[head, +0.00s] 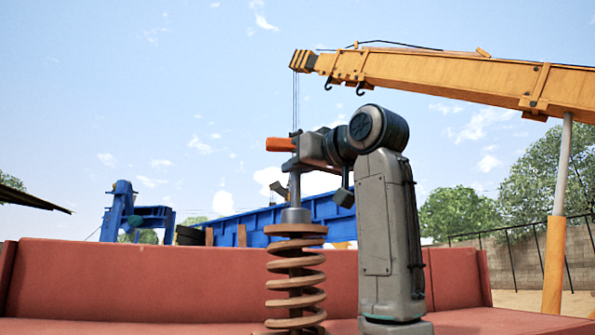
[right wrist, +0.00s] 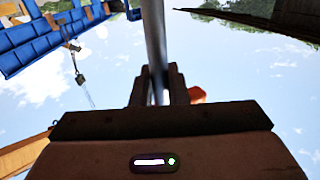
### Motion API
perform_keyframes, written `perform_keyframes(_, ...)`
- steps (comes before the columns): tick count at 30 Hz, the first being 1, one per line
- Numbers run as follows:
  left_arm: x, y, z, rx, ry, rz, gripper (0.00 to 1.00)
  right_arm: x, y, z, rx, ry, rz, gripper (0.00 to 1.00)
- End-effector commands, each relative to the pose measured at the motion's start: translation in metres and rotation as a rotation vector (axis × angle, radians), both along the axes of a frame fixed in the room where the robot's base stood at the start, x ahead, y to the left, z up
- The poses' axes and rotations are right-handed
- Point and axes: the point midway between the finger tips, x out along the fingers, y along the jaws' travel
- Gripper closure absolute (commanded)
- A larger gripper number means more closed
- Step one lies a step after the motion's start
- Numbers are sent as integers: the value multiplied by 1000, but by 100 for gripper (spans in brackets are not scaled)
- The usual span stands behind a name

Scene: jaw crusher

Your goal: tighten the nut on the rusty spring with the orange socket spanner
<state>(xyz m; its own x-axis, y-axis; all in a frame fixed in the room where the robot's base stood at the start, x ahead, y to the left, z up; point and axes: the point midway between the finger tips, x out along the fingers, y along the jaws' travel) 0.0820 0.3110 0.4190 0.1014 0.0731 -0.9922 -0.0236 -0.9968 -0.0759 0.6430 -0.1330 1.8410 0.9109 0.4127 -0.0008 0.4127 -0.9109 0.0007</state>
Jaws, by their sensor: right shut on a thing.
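The rusty spring (head: 296,283) stands upright in the head view, with a round rusty plate (head: 297,231) on top. The orange socket spanner (head: 280,144) is upright above it, its orange grip pointing left. Its grey socket end (head: 295,215) is at the middle of the plate; the nut does not show there, and I cannot tell whether the socket is around it. My right gripper (head: 296,164) is shut on the spanner's upper shaft. In the right wrist view the fingers (right wrist: 160,88) close around the grey shaft (right wrist: 154,35). My left gripper is not in view.
A red-brown machine wall (head: 150,280) runs behind the spring. Blue machinery (head: 240,228) stands farther back. A yellow crane boom (head: 430,75) crosses overhead at upper right, with a post (head: 555,240) at right. Open sky surrounds the spanner's upper left.

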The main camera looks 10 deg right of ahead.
Motion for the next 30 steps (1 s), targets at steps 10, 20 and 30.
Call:
perform_keyframes(10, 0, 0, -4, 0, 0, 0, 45, -1, 0, 1, 1, -3, -85, 100)
perform_keyframes(20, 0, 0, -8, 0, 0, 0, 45, -1, 1, 0, 0, -2, -142, 100)
perform_keyframes(30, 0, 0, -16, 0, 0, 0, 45, -1, 1, 0, -2, -2, -421, 100)
